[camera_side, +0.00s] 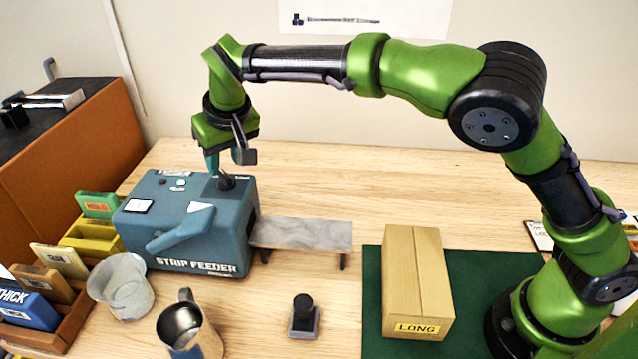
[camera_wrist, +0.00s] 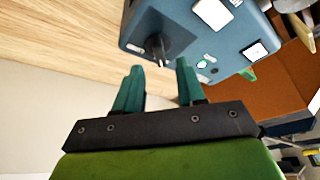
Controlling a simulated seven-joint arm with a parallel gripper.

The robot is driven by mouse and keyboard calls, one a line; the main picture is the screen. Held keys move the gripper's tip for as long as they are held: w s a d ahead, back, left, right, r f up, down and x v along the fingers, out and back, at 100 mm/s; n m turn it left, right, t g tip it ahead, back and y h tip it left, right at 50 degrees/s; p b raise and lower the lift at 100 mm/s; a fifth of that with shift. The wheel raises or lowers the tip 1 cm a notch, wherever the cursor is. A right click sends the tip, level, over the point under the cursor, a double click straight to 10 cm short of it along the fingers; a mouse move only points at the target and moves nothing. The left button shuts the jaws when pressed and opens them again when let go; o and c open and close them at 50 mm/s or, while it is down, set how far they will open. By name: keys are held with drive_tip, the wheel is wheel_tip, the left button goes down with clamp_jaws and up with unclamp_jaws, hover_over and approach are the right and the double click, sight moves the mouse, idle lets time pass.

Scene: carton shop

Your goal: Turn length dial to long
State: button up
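The blue strip feeder (camera_side: 190,225) stands on the table at the left in the side view, and its top also shows in the wrist view (camera_wrist: 185,12). A dark dial (camera_side: 226,183) sits on its top; in the wrist view the dial (camera_wrist: 157,46) lies just beyond the fingertips. My gripper (camera_side: 223,170) points down over the dial. In the wrist view its two teal fingers (camera_wrist: 160,72) are apart with nothing visible between them. I cannot tell whether they touch the dial. The dial's setting is too small to read.
A carton labelled LONG (camera_side: 412,280) lies on a green mat (camera_side: 480,300). A grey outfeed table (camera_side: 305,235) adjoins the feeder. A glass beaker (camera_side: 122,285), metal jug (camera_side: 185,325) and black stamp-like object (camera_side: 304,315) stand in front. Small boxes (camera_side: 25,305) line the left.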

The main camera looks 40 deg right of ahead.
sight(225, 173)
drive_tip(key=shift+x, duration=2)
drive_tip(key=shift+c, duration=0.4)
clamp_jaws()
